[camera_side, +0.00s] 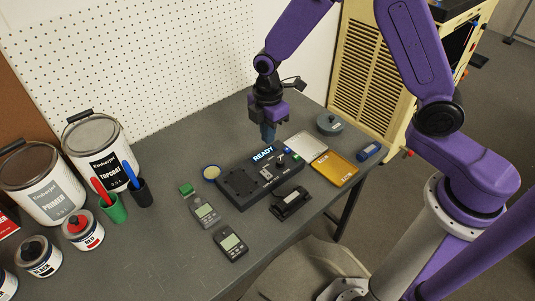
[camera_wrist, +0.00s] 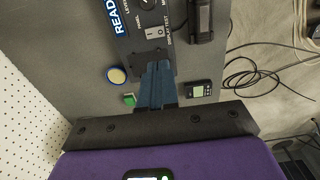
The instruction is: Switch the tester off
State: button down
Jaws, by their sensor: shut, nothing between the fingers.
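The tester (camera_side: 262,178) is a dark box lying on the grey bench, with a lit blue READY display (camera_side: 263,153). In the wrist view the READY display (camera_wrist: 122,16) is partly cut off at the top edge. A small grey-white rocker switch (camera_wrist: 154,32) shows on the panel beside printed labels. My gripper (camera_side: 268,138) is above the tester's back edge, near the display. In the wrist view its blue fingers (camera_wrist: 158,66) are together and empty, covering part of the tester. Contact cannot be told.
Two handheld meters (camera_side: 206,212) (camera_side: 231,243) and a black device (camera_side: 290,203) lie in front. A yellow tray (camera_side: 335,168), a grey round container (camera_side: 330,123) and a blue cylinder (camera_side: 369,151) are at right. Paint cans (camera_side: 103,150) and pen cups (camera_side: 114,209) stand at left.

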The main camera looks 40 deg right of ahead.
aim_at(268, 176)
jog(key=shift+f, duration=0.15)
notch_tip(268, 176, down, 14)
jog(key=shift+r, duration=0.1)
dwell(0.6)
